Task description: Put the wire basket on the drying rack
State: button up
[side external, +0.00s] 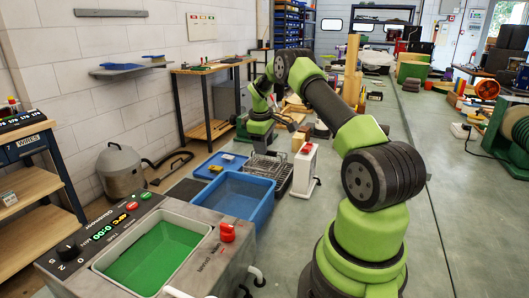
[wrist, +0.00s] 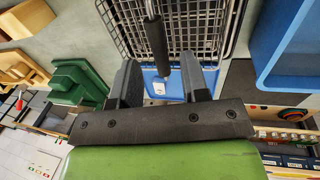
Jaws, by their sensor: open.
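A grey wire mesh structure (side external: 268,165) stands behind the blue tub in the side view, and its mesh fills the top middle of the wrist view (wrist: 190,38). I cannot clearly separate wire basket from drying rack there. A dark rod-like handle (wrist: 154,38) rises from the mesh towards the wrist camera. My gripper (wrist: 158,82) is open, and the handle's lower end shows between its two fingers, with gaps on both sides. In the side view my gripper (side external: 262,143) is just above the mesh; its fingertips are too small to make out.
A blue tub (side external: 240,190) stands in front of the mesh, with a cleaner (side external: 150,250) holding green liquid nearer the camera. A blue tray (side external: 220,160) lies left of the mesh. A white upright block (side external: 305,170) stands close on its right.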

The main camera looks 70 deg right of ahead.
jog(key=w+a+r+t, duration=0.1)
jog(key=a+r, duration=0.4)
jog(key=r, duration=0.3)
jog(key=w+a+r+t, duration=0.1)
jog(key=a+r, duration=0.4)
jog(key=r, duration=0.3)
jog(key=s+a+r+m+t+y, duration=0.1)
jog(key=s+a+r, duration=0.15)
jog(key=a, duration=0.35)
jog(key=s+a+r+m+t, duration=0.1)
jog(key=a+r, duration=0.3)
jog(key=a, duration=0.2)
jog(key=s+a+f+m+t+y, duration=0.1)
jog(key=s+a+m+t+y, duration=0.1)
jog(key=s+a, duration=1.2)
jog(key=shift+a+f+t+y, duration=0.2)
jog(key=shift+f+t+y, duration=0.05)
jog(key=shift+t+y, duration=0.35)
